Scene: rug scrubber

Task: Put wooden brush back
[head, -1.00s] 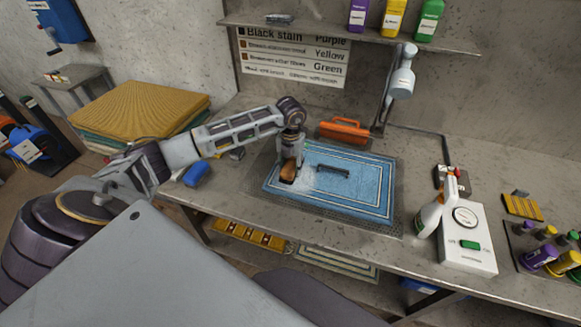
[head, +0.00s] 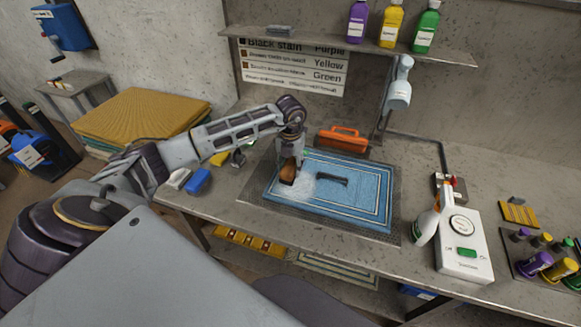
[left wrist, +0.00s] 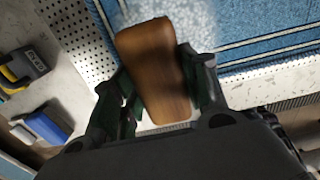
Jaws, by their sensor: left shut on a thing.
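The wooden brush (head: 288,173) is brown and held in my left gripper (head: 290,160), over the left part of the blue rug. In the left wrist view the brush (left wrist: 156,72) sits between the two dark fingers of the gripper (left wrist: 160,95), which are shut on it. White foam (head: 308,187) lies on the rug (head: 350,200) beside the brush. I cannot tell whether the bristles touch the rug. My right gripper is not in view.
A blue sponge-like block (head: 198,181) and a white block (head: 175,178) lie left of the rug. An orange-handled tool (head: 343,138) stands behind it, and a black handle-shaped piece (head: 331,178) lies on it.

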